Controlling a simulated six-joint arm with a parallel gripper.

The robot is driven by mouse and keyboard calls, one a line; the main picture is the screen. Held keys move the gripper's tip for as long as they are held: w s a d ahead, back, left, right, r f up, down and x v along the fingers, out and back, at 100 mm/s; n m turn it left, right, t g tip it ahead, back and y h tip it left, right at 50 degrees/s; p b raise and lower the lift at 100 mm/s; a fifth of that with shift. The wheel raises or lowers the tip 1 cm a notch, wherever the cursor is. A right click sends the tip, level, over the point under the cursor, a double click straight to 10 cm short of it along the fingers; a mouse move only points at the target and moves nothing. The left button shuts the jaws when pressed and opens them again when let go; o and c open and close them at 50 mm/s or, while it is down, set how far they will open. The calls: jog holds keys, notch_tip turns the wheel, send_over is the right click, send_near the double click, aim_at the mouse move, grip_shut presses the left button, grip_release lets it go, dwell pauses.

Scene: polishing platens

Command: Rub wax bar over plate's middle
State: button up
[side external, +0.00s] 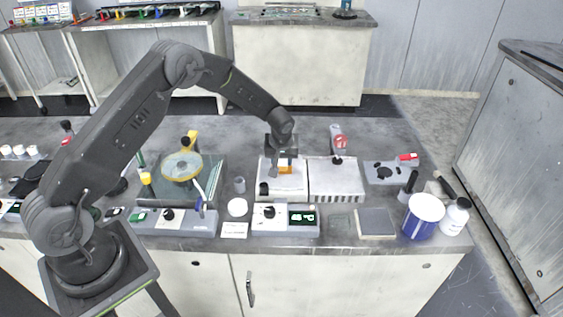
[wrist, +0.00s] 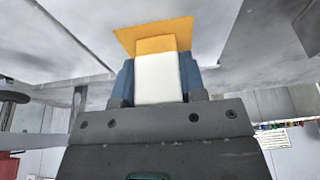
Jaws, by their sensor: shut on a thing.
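The wax bar (side external: 286,169) shows as a small orange block in the side view, low over the pale plate (side external: 291,184) of the heated unit. My gripper (side external: 281,158) points down above the plate and is shut on the bar. In the wrist view, the blue fingers of my gripper (wrist: 157,75) hold the sides of a white block with an orange end, the wax bar (wrist: 156,85). A flat orange patch (wrist: 150,32) shows just beyond that end. I cannot tell whether the bar touches the plate.
A control box (side external: 284,219) with a knob and a lit display stands in front of the plate. A round disc (side external: 182,166) stands on the left. A blue-and-white tub (side external: 422,218) stands near the right edge.

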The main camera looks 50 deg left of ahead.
jog(key=shift+w+a, duration=0.6)
jog(key=shift+s+d, duration=1.4)
jog(key=shift+a, duration=0.25)
jog(key=shift+w+a, duration=0.25)
jog(key=shift+a, duration=0.45)
jog(key=shift+w+a, duration=0.25)
jog(key=shift+a, duration=0.5)
jog(key=shift+w+a, duration=0.25)
jog(key=shift+a, duration=0.45)
jog(key=shift+s+d, duration=1.7)
jog(key=shift+d, duration=0.1)
notch_tip(320, 180, up, 8)
